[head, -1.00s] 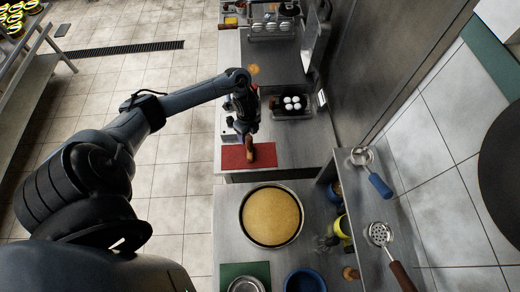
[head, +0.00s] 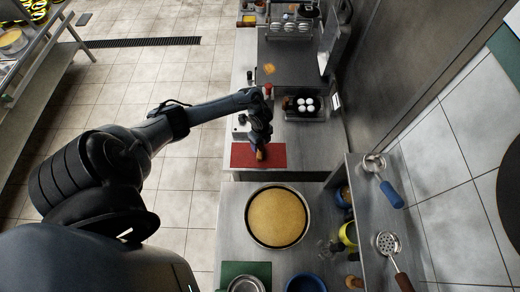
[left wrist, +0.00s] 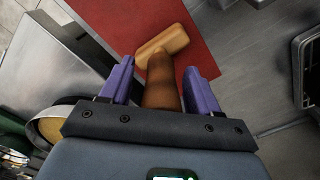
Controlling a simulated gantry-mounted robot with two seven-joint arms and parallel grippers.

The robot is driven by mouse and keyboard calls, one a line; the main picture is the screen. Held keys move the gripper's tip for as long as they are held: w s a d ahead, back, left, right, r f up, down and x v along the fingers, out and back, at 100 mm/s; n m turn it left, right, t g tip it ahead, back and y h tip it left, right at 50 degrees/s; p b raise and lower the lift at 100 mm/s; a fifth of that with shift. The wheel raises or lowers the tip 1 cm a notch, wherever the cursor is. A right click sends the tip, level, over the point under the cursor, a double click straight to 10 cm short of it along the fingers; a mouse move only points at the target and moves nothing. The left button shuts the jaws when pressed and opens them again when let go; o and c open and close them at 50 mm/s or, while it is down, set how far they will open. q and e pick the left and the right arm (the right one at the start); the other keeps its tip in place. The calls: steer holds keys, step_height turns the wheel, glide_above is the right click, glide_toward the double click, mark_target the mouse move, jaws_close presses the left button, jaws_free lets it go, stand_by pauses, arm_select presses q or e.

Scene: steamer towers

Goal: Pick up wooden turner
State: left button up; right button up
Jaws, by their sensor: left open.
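The wooden turner, with a brown rounded handle and a pale wooden crosspiece at its end, shows in the left wrist view (left wrist: 162,85). It is over the red board (left wrist: 187,20). My right gripper is not in view.
A round pan with a yellow-brown filling (head: 277,217) stands on the nearer counter. A black tray with white round items (head: 303,106) lies beyond the board to the right. A shelf with a blue-handled tool (head: 391,194) and a slotted ladle (head: 387,243) stands at right.

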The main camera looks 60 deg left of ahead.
arm_select(q)
jaws_close()
stand_by(0.3)
steer(key=shift+r, duration=0.1)
steer(key=shift+w+r, duration=0.1)
steer(key=shift+r, duration=0.65)
step_height(320, 180, up, 3)
steer(key=shift+f, duration=0.2)
steer(key=s+d+r+p, duration=0.2)
steer(key=d+r, duration=0.4)
steer(key=d, duration=0.5)
steer(key=shift+s+d+r+p, duration=0.25)
steer(key=shift+r+p, duration=0.15)
steer(key=shift+p, duration=0.4)
